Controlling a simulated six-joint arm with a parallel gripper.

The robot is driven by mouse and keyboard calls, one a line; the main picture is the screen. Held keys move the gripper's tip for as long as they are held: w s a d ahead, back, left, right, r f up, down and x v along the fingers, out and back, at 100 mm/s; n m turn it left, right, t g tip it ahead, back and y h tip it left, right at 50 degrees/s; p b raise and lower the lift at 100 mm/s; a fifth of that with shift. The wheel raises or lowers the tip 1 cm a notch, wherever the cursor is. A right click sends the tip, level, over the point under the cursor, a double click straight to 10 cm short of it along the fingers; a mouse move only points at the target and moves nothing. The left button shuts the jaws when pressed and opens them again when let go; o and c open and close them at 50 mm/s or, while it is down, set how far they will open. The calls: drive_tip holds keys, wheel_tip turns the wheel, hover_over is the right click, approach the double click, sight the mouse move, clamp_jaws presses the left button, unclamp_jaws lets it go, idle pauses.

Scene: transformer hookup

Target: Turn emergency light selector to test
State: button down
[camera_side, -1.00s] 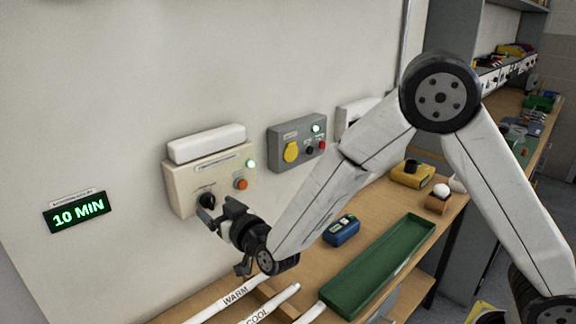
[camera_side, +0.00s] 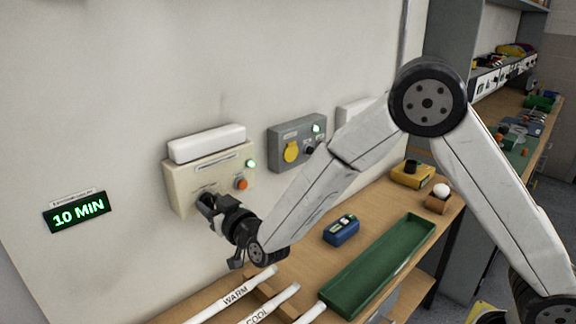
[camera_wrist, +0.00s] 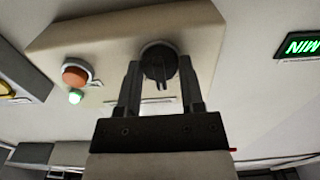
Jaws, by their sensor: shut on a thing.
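The emergency light unit is a cream wall box (camera_side: 181,186) with a white lamp bar (camera_side: 206,143) on top. It carries a lit green lamp (camera_side: 251,164) and an orange button (camera_side: 241,183). Its black selector knob (camera_wrist: 157,64) shows in the wrist view between my two fingers. In the side view my gripper (camera_side: 207,203) reaches the box's lower front and mostly hides the knob. In the wrist view my gripper (camera_wrist: 160,82) has a finger on each side of the knob, shut on it. The selector's position markings are not readable.
A display (camera_side: 78,212) reading "10 MIN" is on the wall at left. A grey box (camera_side: 284,133) with a yellow round cover is on the wall at right. On the bench are a green tray (camera_side: 378,266), a blue device (camera_side: 341,230) and white tubes marked WARM and COOL (camera_side: 262,309).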

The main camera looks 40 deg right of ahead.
drive_tip(key=shift+m, duration=0.3)
drive_tip(key=m, duration=0.3)
drive_tip(key=shift+m, duration=2.2)
drive_tip(key=shift+c, duration=1.1)
unclamp_jaws()
drive_tip(key=shift+s, duration=0.15)
drive_tip(key=s, duration=0.7)
drive_tip(key=shift+s, duration=0.25)
drive_tip(key=shift+f, duration=0.1)
